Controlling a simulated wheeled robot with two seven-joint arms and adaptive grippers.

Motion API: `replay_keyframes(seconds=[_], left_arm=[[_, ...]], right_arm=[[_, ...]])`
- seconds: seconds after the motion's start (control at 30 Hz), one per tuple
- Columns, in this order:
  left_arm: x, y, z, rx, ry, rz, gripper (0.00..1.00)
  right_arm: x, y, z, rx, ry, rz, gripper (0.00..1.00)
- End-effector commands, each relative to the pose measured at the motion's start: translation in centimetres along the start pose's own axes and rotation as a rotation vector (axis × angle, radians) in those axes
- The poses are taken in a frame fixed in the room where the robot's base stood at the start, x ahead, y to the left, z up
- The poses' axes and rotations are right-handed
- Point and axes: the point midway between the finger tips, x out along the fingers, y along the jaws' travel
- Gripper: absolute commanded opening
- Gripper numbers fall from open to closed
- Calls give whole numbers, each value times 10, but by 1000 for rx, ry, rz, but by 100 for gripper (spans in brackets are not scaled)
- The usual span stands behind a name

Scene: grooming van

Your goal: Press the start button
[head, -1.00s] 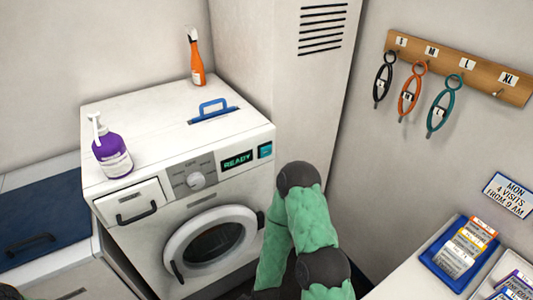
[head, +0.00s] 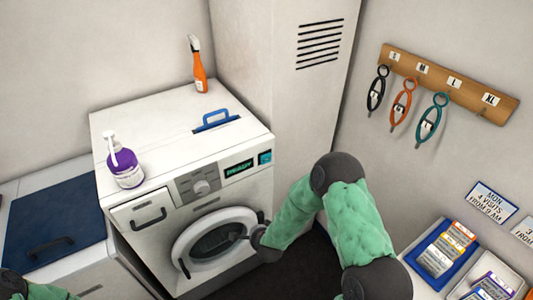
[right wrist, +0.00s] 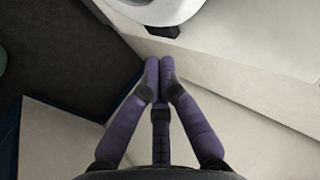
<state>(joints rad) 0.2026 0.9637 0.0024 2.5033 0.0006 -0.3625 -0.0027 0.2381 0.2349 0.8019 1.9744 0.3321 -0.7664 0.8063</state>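The washing machine (head: 128,205) stands at the left with its round door (head: 215,240) closed. Its panel has a knob (head: 201,187), a dark display (head: 238,169) with green text that reads READY, and a small teal-lit square button (head: 265,157) at the right end. My right arm's dark wrist joint is low in front of the machine, beside the door's right edge; its fingers cannot be made out in the head view. In the right wrist view, my right gripper (right wrist: 159,72) has its two purple fingertips together, with nothing visible between them. My left gripper is out of view.
A purple pump bottle (head: 124,164), an orange spray bottle (head: 199,68) and a blue handle (head: 215,119) are on the machine's top. A tall white cabinet (head: 290,90) stands behind to the right. A blue tray (head: 443,249) of packets sits at lower right.

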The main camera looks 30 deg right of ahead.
Motion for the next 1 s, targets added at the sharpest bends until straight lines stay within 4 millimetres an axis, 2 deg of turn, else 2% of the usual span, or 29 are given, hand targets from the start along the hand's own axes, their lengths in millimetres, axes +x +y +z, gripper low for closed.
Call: replay_keyframes(seconds=[0.03,0.2,0.5,0.7,1.0], left_arm=[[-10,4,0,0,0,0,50],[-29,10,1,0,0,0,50],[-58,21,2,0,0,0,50],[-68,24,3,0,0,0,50],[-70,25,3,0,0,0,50]], right_arm=[[-10,-18,-14,62,39,-32,0],[-32,-58,-57,291,161,-144,0],[-80,-111,-126,666,328,-365,0],[-102,-127,-151,813,382,-467,0],[-107,-130,-158,860,397,-498,0]])
